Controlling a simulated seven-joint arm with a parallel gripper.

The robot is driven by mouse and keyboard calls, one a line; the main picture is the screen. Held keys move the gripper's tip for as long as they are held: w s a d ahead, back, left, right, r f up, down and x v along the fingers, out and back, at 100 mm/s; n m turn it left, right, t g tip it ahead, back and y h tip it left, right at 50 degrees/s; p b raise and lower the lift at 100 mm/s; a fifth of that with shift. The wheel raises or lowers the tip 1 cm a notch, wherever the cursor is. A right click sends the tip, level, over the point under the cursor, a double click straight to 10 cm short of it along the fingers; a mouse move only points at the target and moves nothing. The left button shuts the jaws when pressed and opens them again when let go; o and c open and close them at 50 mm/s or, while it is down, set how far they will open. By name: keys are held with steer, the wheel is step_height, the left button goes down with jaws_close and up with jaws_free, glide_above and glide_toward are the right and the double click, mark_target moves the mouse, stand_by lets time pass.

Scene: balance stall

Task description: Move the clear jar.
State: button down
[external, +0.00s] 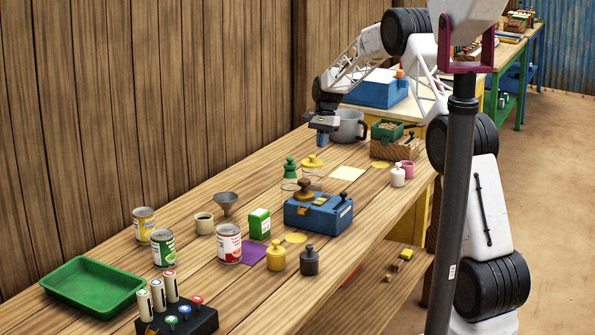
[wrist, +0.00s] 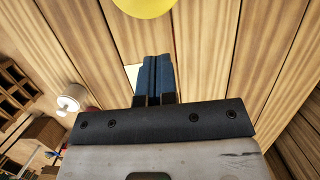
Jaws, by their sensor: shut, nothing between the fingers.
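A clear, see-through jar (external: 312,177) appears to stand in the middle of the workbench under a yellow knobbed lid (external: 313,161). Its outline is faint, and a second faint clear outline (external: 289,186) shows beside it, below a green knobbed piece (external: 290,168). My gripper (external: 322,141) is above the bench, behind the jar and apart from it. Its blue fingers (wrist: 158,78) are together and empty in the wrist view. A yellow round thing (wrist: 145,4), perhaps the lid, is cut off at the top of that view.
A blue balance box (external: 318,213) stands in front of the jar. A pale yellow square (external: 347,173) lies to its right. A grey pot (external: 348,126) is close to my gripper. Cans, weights and a green tray (external: 93,286) are at the near left.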

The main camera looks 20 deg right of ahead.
steer(key=v, duration=0.7)
steer(key=shift+r, duration=0.25)
steer(key=shift+d, duration=0.1)
